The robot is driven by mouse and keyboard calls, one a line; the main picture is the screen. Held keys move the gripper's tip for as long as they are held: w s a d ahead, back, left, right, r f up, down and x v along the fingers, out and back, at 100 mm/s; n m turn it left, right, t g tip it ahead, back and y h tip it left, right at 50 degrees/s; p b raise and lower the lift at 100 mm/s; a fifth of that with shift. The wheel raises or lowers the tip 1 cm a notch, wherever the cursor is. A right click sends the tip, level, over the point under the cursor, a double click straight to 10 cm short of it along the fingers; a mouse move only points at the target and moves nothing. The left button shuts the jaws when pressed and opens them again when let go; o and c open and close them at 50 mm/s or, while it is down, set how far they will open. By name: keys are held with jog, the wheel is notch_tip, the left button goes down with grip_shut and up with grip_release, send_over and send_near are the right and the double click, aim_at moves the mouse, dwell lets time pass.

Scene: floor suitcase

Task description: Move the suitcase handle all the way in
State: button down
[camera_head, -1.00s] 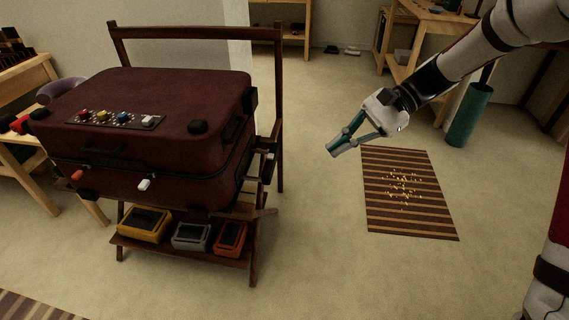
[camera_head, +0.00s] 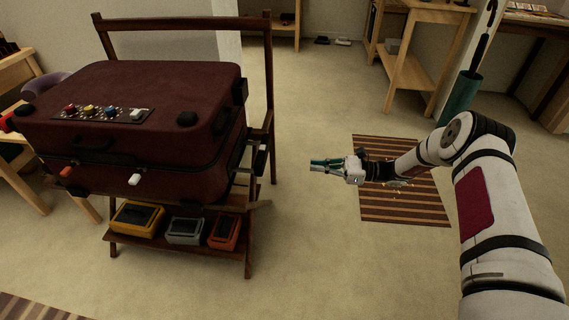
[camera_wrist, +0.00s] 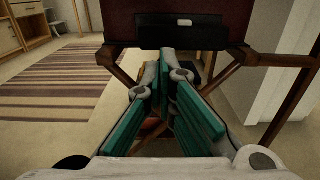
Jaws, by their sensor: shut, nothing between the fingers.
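The dark red suitcase (camera_head: 150,90) lies closed on a wooden stand in the head view. Its pull-out handle (camera_head: 263,147) sticks out from the right end on thin pale rods, with a visible gap from the shell. In the wrist view a dark bar (camera_wrist: 150,34) with a small pale patch, seemingly the handle, lies straight ahead beyond the fingers. My gripper (camera_head: 311,164) is to the right of the handle and a little lower in the picture, pointing left toward it. Its teal fingers (camera_wrist: 172,62) are shut and empty, apart from the handle in the head view.
The wooden stand (camera_head: 250,240) has a back frame and a lower shelf holding yellow, grey and orange boxes. A striped rug (camera_head: 385,212) lies under my arm. A green umbrella holder (camera_head: 459,98) stands behind. Bare floor separates stand and rug.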

jog(key=b, duration=0.3)
send_near(264, 162)
jog(key=a, duration=0.3)
jog(key=a+f, duration=0.1)
jog(key=a, duration=0.1)
jog(key=shift+w+a, duration=0.25)
jog(key=shift+w, duration=0.15)
jog(key=shift+a+r+b, duration=0.15)
jog(key=shift+a+b, duration=0.15)
jog(key=shift+a, duration=0.4)
jog(key=shift+a, duration=0.1)
jog(key=shift+w+a+b, duration=0.1)
jog(key=shift+a+b, duration=0.25)
jog(key=shift+a, duration=1.9)
